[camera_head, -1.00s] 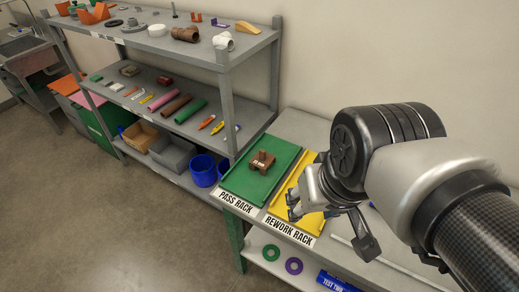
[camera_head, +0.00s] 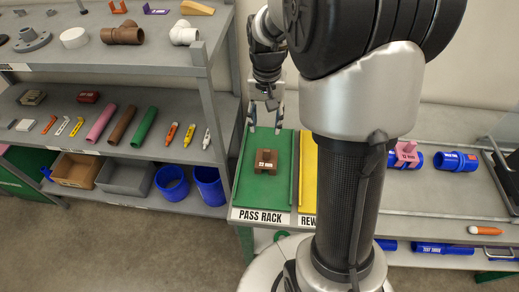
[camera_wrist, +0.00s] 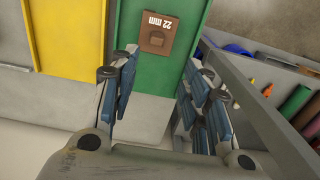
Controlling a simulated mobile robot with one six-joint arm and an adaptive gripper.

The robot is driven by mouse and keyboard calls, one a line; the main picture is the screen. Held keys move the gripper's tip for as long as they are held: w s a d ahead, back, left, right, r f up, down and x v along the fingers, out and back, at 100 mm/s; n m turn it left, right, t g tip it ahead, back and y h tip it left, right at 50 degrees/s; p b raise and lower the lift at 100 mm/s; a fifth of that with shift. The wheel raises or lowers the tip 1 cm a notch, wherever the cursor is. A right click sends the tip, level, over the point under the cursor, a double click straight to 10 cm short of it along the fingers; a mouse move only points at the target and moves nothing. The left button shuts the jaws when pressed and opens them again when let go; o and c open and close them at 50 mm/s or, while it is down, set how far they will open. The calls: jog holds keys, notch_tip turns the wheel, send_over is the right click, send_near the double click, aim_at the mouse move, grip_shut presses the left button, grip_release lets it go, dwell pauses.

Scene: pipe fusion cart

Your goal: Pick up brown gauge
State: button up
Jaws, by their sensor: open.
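The brown gauge (camera_head: 266,160), a block with a raised part and a white label, lies on the green pass rack tray (camera_head: 249,196). In the wrist view the gauge (camera_wrist: 157,34) shows its "22 mm" label upside down, near the top of the picture. My gripper (camera_head: 265,128) is open and empty, pointing down behind the gauge, toward the tray's far end. In the wrist view my gripper's blue-padded fingers (camera_wrist: 160,95) are spread, with the gauge beyond them and apart from them.
The yellow rework rack (camera_head: 308,180) lies right of the green tray, partly hidden by my arm. A grey shelf (camera_head: 225,100) with pipes and markers stands close on the left. A blue pipe with a pink gauge (camera_head: 406,154) lies on the bench at right.

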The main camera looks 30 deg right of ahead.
aim_at(267, 150)
notch_tip(267, 150, down, 9)
jog(key=shift+r+b, duration=0.2)
jog(key=shift+b, duration=1)
jog(key=f+b, duration=0.1)
jog(key=f, duration=0.1)
jog(key=s+f+b, duration=0.1)
jog(key=f, duration=0.1)
jog(key=shift+d+f, duration=0.15)
jog(key=shift+f, duration=0.2)
jog(key=shift+w+f, duration=0.15)
jog(key=shift+f, duration=0.15)
jog(key=shift+r, duration=0.1)
jog(key=shift+c, duration=0.4)
grip_shut()
